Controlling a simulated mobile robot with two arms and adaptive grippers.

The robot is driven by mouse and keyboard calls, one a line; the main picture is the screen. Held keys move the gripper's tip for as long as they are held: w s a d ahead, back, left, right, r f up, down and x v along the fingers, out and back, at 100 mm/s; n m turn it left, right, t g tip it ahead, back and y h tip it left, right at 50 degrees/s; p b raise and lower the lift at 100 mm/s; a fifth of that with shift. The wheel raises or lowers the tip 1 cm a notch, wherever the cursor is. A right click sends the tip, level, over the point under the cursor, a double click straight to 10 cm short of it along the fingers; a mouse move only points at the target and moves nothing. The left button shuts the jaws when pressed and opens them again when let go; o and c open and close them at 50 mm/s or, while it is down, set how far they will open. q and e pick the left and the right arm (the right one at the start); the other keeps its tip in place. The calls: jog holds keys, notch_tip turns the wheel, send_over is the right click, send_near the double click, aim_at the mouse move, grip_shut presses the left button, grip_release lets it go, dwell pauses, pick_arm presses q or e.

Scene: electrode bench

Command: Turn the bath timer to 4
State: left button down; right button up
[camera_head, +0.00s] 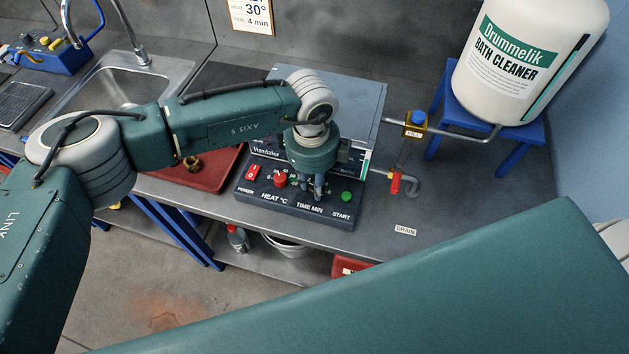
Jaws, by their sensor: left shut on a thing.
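The bath's dark control panel (257,209) stands on the bench in the middle of the view. It carries a red power switch (252,172), a red heat knob (280,179) and a green start button (347,196). My left gripper (317,193) points down over the TIME MIN label, its fingers shut at the timer knob's place. The timer knob is hidden between the fingers, and its setting cannot be read. A wall card (252,14) reads 30° and 4 min. My right gripper is out of view; a large green arm link crosses the lower right.
A sink (130,85) lies at the left, with a red tray (205,170) beside the bath. A drain pipe with a red valve (396,183) and a blue-topped fill valve (415,120) stand right. A white cleaner drum (480,95) sits on a blue stand (515,150).

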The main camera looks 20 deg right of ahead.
pick_arm(q)
jog(key=shift+w+f+b, duration=0.1)
jog(key=shift+f+b, duration=0.05)
jog(key=shift+b, duration=0.35)
jog(key=m+b, duration=1.1)
jog(key=b, duration=0.4)
jog(key=shift+w+b, duration=0.1)
jog(key=shift+b, duration=0.3)
jog(key=shift+m+b, duration=0.95)
jog(key=shift+m, duration=0.25)
jog(key=shift+d+r+m+b, duration=0.1)
jog(key=shift+r+m+b, duration=0.15)
jog(key=shift+m+b, duration=0.65)
jog(key=shift+m, duration=0.4)
jog(key=c, duration=1.5)
grip_release()
jog(key=shift+o, duration=0.2)
notch_tip(320, 180, up, 12)
jog(key=shift+w+a, duration=0.15)
jog(key=shift+a, duration=0.05)
